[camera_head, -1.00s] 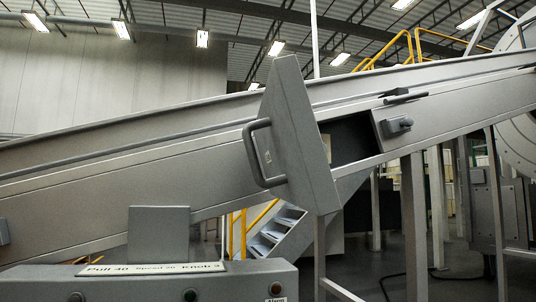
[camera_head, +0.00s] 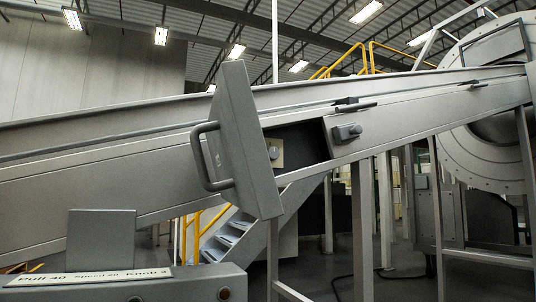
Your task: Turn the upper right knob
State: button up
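A long sloped grey chute (camera_head: 100,170) crosses the view. A grey door (camera_head: 245,140) with a bar handle (camera_head: 207,158) stands swung out from it. Behind the door's right edge, in a dark opening (camera_head: 305,143), a pale panel with a small round grey knob (camera_head: 273,152) partly shows; the door hides the rest of that panel. I cannot tell whether more knobs are there. To the right of the opening, a plate carries a grey latch-like knob (camera_head: 347,132). My gripper is not in view.
A grey console (camera_head: 120,290) with a printed label (camera_head: 90,277) and small round buttons (camera_head: 225,294) is at the lower left. Support posts (camera_head: 362,230) and stairs (camera_head: 225,235) stand beneath the chute. A large round drum (camera_head: 470,160) is at the right.

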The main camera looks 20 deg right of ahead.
aim_at(274, 152)
jog(key=k, duration=1.3)
jog(key=u, duration=0.6)
jog(key=i, duration=1.6)
jog(key=z, duration=0.6)
